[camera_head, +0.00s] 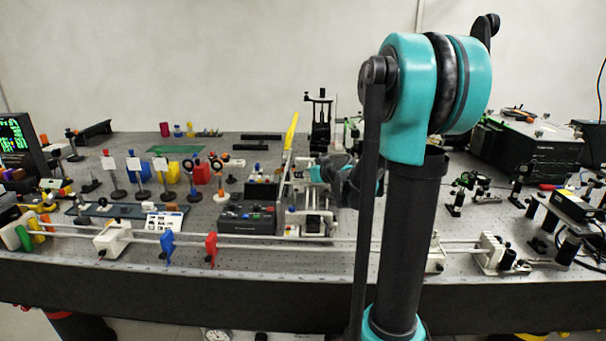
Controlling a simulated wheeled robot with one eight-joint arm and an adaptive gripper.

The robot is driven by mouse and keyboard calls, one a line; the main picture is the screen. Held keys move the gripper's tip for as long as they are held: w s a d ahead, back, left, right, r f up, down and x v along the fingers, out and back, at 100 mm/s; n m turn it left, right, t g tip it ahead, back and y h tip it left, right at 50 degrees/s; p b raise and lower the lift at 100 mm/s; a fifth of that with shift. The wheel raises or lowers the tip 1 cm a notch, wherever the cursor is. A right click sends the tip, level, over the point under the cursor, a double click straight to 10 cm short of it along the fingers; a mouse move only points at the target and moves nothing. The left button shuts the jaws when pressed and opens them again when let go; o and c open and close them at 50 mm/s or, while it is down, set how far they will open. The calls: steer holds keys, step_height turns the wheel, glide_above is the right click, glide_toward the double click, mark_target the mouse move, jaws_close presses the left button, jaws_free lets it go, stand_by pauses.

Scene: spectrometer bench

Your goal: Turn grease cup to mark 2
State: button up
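I cannot make out the grease cup or its marks in the head view; the parts at mid-bench are too small and partly covered by my arm. The far end of my arm, with my gripper (325,172), shows small at the middle of the bench, beside a white-framed apparatus (313,226). My upper arm covers part of this area. The fingers are too small and dark to tell whether they are open or shut, or whether they touch anything.
A long rail (270,240) runs along the bench front, carrying a blue holder (167,247) and a red holder (211,249). A dark control box (247,219) stands left of the apparatus. Posts with white cards (108,163) stand left. A large black instrument (525,147) stands right.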

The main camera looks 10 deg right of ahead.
steer(key=shift+w+a+f, duration=0.2)
steer(key=shift+w+f, duration=0.05)
steer(key=shift+w, duration=0.3)
steer(key=shift+c, duration=0.2)
jaws_close()
steer(key=shift+a, duration=0.1)
steer(key=shift+s+m+h, duration=0.1)
steer(key=shift+m+h, duration=0.2)
steer(key=shift+h, duration=0.1)
steer(key=shift+a+f+m+t+h, duration=0.15)
steer(key=shift+m+t+h, duration=0.15)
steer(key=shift+m+h, duration=1)
steer(key=shift+h, duration=0.2)
steer(key=shift+r, duration=0.2)
